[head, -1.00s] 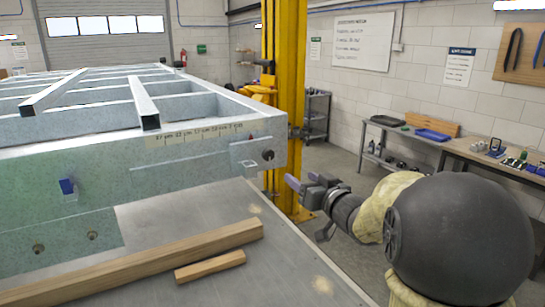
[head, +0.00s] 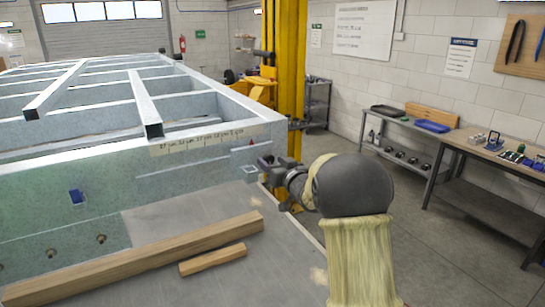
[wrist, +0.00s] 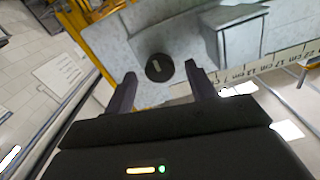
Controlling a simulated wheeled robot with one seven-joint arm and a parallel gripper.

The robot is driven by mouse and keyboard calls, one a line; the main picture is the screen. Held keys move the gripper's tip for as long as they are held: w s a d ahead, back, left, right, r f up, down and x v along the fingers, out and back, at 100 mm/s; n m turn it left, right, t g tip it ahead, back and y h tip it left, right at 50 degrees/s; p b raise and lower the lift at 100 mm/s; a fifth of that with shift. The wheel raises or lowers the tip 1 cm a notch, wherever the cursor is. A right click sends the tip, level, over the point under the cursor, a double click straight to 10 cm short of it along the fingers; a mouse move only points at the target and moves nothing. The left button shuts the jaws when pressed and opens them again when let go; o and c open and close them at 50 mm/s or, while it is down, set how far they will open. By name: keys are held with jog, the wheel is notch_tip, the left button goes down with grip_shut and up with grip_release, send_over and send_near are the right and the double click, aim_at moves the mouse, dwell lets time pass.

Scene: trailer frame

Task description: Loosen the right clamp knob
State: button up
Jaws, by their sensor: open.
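A dark round knob (wrist: 159,67), with a small light mark on its face, sits on the pale grey end face of the trailer frame (wrist: 185,42) in the wrist view. My gripper (wrist: 160,76) is open, with one dark finger on either side of the knob in the picture. The knob shows between the fingertips, and I see no contact. In the head view my gripper (head: 268,163) is at the right corner of the trailer frame (head: 200,165). There it largely hides the knob.
A small blue part (head: 75,197) is on the frame's near side at the left. Wooden beams (head: 150,262) lie on the grey surface in front. A yellow post (head: 290,60) stands behind the corner. Workbenches (head: 490,155) line the right wall, with open floor before them.

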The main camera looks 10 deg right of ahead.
jog(key=shift+w+a, duration=0.15)
jog(key=shift+w, duration=0.25)
jog(key=c, duration=1)
